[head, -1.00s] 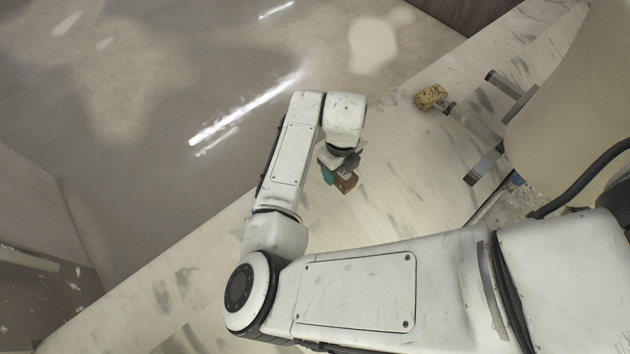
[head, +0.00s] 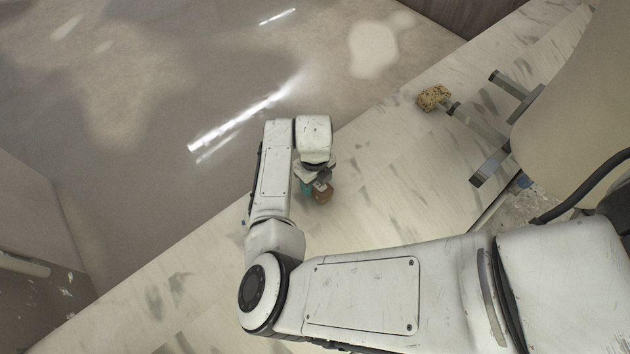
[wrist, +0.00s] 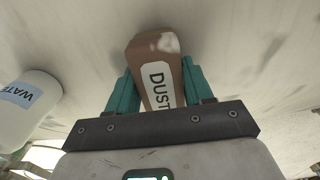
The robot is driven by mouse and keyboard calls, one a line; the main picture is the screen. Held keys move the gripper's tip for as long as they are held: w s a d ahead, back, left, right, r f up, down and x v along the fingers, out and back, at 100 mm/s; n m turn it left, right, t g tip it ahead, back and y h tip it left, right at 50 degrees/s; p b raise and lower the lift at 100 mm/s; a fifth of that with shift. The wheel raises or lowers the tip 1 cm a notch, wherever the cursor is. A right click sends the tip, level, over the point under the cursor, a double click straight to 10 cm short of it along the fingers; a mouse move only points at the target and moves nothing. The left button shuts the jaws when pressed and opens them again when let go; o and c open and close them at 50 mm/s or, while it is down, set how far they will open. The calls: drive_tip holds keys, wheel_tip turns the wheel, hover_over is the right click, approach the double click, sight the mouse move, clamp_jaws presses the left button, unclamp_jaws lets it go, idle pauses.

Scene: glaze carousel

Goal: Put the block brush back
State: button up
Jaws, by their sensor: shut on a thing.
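The block brush is a brown block with a white label reading DUST (wrist: 158,80). My gripper (wrist: 163,92) is shut on it, with a teal finger on each side. In the head view the brown block (head: 322,193) hangs below my wrist, and my gripper (head: 313,187) is partly covered by the arm. It is over the pale streaked surface (head: 400,150), close to that surface's far edge. I cannot tell whether the brush touches the surface. Its underside and any bristles are hidden.
A white container with a blue label starting WATE (wrist: 28,105) stands left of my gripper in the wrist view. A yellow speckled sponge-like block (head: 433,97) is at the upper right in the head view. The surface between it and my gripper is clear.

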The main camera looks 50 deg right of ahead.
drive_tip(key=shift+f, duration=0.1)
drive_tip(key=o, duration=1)
